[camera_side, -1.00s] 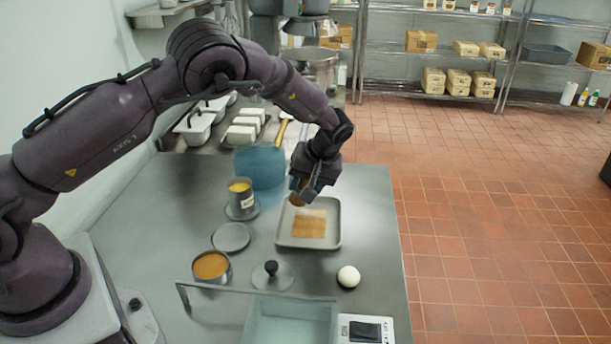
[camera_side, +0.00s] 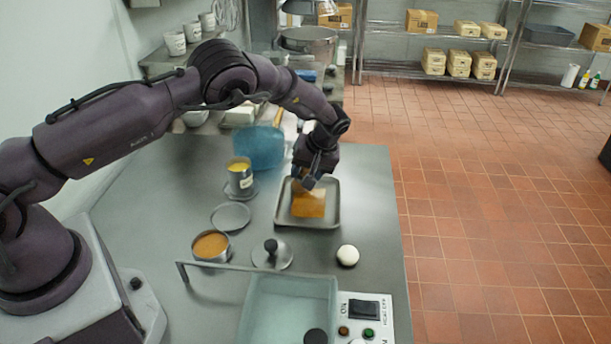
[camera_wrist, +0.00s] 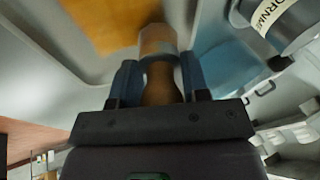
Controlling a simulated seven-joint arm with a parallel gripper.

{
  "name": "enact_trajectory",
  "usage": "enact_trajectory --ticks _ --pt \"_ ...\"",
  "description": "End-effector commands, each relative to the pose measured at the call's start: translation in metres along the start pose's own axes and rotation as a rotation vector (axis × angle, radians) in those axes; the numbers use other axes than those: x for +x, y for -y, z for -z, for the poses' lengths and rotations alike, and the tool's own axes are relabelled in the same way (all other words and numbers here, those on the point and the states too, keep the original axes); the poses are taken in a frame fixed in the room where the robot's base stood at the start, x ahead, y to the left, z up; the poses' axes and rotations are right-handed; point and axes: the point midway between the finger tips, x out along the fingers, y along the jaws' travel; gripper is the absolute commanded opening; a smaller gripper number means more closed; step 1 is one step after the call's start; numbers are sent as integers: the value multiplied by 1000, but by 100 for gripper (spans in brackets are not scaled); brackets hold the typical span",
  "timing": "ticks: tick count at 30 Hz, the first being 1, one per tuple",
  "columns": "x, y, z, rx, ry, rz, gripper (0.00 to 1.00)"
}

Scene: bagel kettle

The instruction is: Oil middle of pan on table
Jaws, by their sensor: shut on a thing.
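The grey rectangular pan (camera_side: 335,218) lies on the steel table. A glossy orange-brown patch (camera_side: 308,207) covers its middle and also shows in the wrist view (camera_wrist: 103,22). My gripper (camera_side: 308,181) is low over the back part of the pan. In the wrist view my gripper (camera_wrist: 158,82) is shut on the wooden handle of a brush (camera_wrist: 160,84), with a pale band above the handle. The brush end is at the patch; whether its bristles touch is hidden. A round pot of orange-brown liquid (camera_side: 211,245) stands open at the left front.
A grey disc (camera_side: 231,216), a knobbed lid (camera_side: 271,254) and a white ball (camera_side: 347,255) lie nearer. A glass-fronted device (camera_side: 290,305) is at the front.

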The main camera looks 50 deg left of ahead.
Motion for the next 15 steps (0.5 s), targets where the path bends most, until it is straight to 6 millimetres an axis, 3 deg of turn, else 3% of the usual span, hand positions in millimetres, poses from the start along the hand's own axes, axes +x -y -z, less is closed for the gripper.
enact_trajectory --ticks 12,15 --pt "-9 4 -42 4 3 2 15" --pt "-20 8 -38 0 1 -2 15"
